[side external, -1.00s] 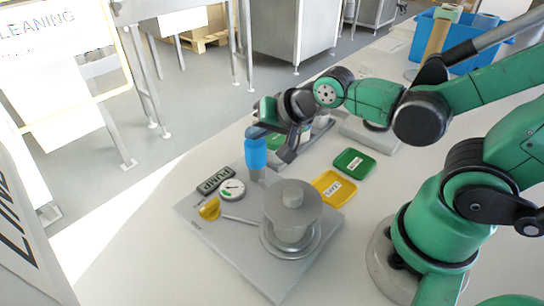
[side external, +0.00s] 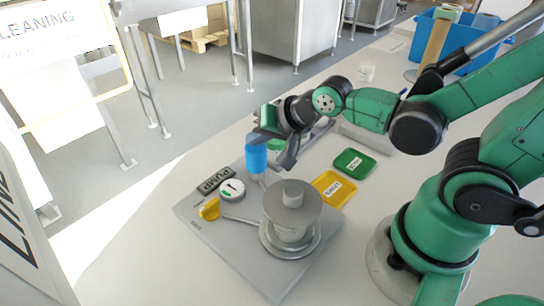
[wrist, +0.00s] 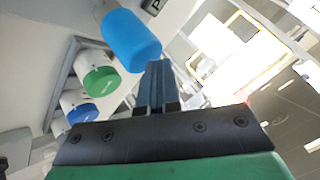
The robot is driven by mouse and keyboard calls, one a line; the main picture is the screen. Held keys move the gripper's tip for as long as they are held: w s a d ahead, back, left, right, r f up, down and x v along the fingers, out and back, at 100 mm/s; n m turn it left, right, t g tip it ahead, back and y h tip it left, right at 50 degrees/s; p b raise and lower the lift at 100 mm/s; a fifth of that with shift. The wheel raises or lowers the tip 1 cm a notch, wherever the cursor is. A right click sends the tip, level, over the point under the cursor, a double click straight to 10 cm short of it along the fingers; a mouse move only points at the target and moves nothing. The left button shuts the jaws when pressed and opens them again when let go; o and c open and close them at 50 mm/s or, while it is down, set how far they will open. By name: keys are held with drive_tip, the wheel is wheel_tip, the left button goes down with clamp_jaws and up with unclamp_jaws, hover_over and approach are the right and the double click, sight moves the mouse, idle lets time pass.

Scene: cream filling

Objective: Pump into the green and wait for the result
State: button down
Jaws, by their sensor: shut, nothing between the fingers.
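The blue pump handle (side external: 256,157) stands upright at the back of the grey base plate (side external: 205,233). It also shows in the wrist view (wrist: 132,40). My gripper (side external: 288,156) is shut and empty, right beside the handle's top; I cannot tell whether they touch. Its closed fingers (wrist: 154,85) point at the handle in the wrist view. A round gauge (side external: 231,190) with a green zone and a dark needle sits in front of the PUMP label (side external: 213,181). The needle points about upward in the picture; its exact reading is too small to tell.
A yellow knob (side external: 209,209) and a grey hopper (side external: 292,208) are on the plate. A yellow tray (side external: 333,187) and a green tray (side external: 354,163) lie to the right. Cups with a green end (wrist: 100,80) and a blue end (wrist: 82,113) show in the wrist view.

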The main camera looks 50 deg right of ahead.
drive_tip(key=shift+r, duration=1.6)
wheel_tip(320, 180, up, 6)
idle(2.4)
hover_over(259, 149)
drive_tip(key=shift+f, duration=3.05)
drive_tip(key=shift+f, duration=0.4)
